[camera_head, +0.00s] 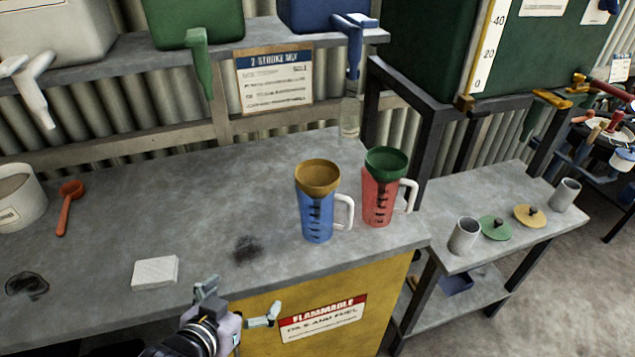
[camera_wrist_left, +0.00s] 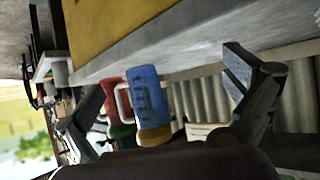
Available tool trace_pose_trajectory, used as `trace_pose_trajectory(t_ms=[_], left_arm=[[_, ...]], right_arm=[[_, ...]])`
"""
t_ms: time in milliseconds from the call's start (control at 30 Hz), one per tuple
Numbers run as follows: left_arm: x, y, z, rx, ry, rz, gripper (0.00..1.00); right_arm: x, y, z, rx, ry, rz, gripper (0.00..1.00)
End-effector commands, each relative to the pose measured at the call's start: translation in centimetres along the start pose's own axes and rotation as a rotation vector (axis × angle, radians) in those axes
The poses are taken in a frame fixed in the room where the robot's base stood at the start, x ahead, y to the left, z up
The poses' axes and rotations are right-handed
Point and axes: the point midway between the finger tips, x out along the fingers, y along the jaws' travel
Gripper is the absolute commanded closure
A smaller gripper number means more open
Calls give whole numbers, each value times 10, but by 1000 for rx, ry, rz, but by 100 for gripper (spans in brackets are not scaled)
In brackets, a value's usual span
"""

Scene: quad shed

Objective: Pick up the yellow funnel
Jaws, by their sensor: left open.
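The yellow funnel (camera_head: 318,176) sits in the mouth of a blue measuring jug (camera_head: 317,216) with a white handle, near the front right of the grey workbench. My left gripper (camera_head: 238,301) is open and empty, in front of the bench's front edge and apart from the funnel, to its lower left in the head view. The left wrist view is turned over: the yellow funnel (camera_wrist_left: 155,135) and blue jug (camera_wrist_left: 148,95) appear between the open fingers (camera_wrist_left: 165,88), farther off. The funnel's spout is hidden inside the jug. My right gripper is not in view.
A red jug (camera_head: 377,199) with a green funnel (camera_head: 386,162) stands close right of the blue jug. A white block (camera_head: 156,273), an orange scoop (camera_head: 69,205) and a white tub (camera_head: 18,199) are left. A tap and bottle (camera_head: 350,113) are behind. The bench middle is clear.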

Motion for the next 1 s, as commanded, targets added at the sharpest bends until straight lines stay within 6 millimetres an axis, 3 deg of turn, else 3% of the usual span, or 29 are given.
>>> trace_pose_trajectory(t_ms=[100, 333, 467, 567, 1000], left_arm=[[4, 11, -50, 20, 189, 47, 0], [-8, 31, -122, 39, 480, 135, 0], [-11, 36, -142, 42, 555, 160, 0], [-1, 40, -153, 40, 566, 164, 0], [74, 55, -200, 40, 562, 163, 0]], right_arm=[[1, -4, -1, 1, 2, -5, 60], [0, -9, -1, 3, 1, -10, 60], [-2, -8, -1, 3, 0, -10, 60], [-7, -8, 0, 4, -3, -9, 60], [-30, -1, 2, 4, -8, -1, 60]])
